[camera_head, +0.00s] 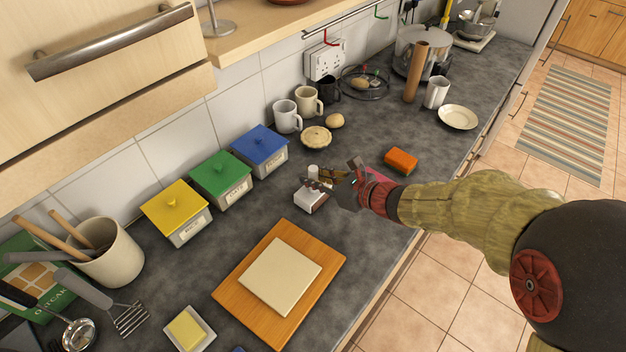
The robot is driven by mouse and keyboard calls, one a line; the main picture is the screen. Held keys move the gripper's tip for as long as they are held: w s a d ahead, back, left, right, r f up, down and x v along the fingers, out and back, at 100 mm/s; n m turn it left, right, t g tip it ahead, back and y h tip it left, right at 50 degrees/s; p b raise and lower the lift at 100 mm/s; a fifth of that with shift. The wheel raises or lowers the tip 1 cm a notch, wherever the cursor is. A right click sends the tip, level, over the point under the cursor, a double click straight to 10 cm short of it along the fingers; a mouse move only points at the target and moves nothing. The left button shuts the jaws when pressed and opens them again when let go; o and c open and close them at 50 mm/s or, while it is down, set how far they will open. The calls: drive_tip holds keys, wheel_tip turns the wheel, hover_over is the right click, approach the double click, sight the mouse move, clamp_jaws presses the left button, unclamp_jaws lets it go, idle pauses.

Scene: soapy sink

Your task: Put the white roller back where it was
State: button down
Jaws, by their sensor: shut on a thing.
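My gripper (322,178) reaches in from the right over the middle of the counter, its fingers closed on a small white piece, which I take to be the white roller (313,170). Only its pale upper end shows above the fingers; the rest is hidden by them. A small white block with a grey front (310,201) is directly below the fingertips. I cannot tell whether the roller touches it.
Blue (260,150), green (220,178) and yellow (176,212) lidded boxes line the wall at left. An orange sponge (401,160) lies right of my gripper, a pie (316,137) behind it. A wooden board (328,262) lies in front.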

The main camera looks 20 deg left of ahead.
drive_tip(key=shift+s+d+f+b, duration=0.1)
drive_tip(key=shift+f+b, duration=0.45)
drive_tip(key=shift+f, duration=0.1)
drive_tip(key=c, duration=2)
unclamp_jaws()
drive_tip(key=shift+f, duration=0.1)
drive_tip(key=shift+c, duration=0.2)
drive_tip(key=o, duration=0.3)
drive_tip(key=shift+r, duration=0.25)
drive_tip(key=shift+r+p, duration=0.45)
drive_tip(key=shift+p, duration=0.05)
drive_tip(key=shift+p+v, duration=1.65)
drive_tip(key=shift+v, duration=4.35)
